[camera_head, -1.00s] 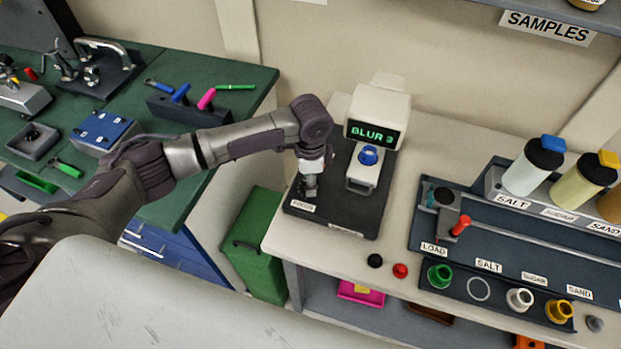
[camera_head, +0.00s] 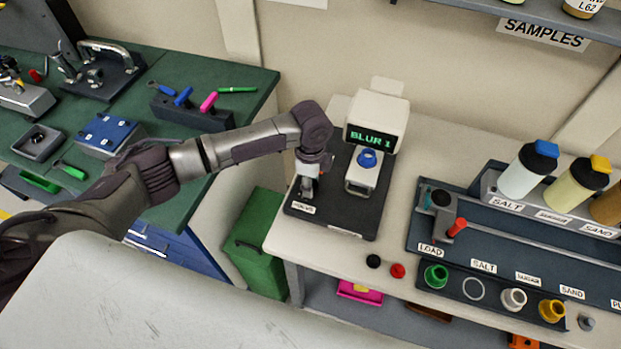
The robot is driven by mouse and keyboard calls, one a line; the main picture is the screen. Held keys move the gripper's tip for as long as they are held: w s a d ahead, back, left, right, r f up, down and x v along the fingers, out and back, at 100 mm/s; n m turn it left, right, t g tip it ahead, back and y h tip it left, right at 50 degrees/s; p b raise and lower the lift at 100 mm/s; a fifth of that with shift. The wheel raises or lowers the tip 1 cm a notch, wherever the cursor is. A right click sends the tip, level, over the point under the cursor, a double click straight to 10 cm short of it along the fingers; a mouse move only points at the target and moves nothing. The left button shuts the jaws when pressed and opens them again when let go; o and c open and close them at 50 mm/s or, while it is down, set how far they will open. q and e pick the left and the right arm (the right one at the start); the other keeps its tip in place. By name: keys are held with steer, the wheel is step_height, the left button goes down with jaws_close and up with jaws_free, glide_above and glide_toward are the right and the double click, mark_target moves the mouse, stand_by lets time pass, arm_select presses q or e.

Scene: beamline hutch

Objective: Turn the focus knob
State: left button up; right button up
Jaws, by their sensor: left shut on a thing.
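The microscope-like instrument (camera_head: 378,112) stands on a dark base (camera_head: 345,217) on the white bench. Its green display (camera_head: 371,138) reads "BLUR 1". A blue round part (camera_head: 367,159) sits below the display on the white stage. My left gripper (camera_head: 306,192) points down at the left side of the base, just behind the small label (camera_head: 303,208). It is shut on the focus knob, which is mostly hidden by the fingers. My right gripper is not in view.
To the right is a dark tray with a red-handled lever (camera_head: 457,228), bottles and coloured cups (camera_head: 435,275). A black knob (camera_head: 373,261) and a red knob (camera_head: 397,271) sit at the bench's front edge. A green bench (camera_head: 240,85) with tools is at left.

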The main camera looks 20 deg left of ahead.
arm_select(q)
steer(key=shift+r+m+p, duration=0.1)
steer(key=shift+m+p, duration=0.2)
steer(key=shift+m, duration=0.9)
steer(key=shift+d, duration=0.1)
steer(key=o, duration=1.1)
steer(key=shift+o, duration=0.2)
step_height(320, 180, up, 12)
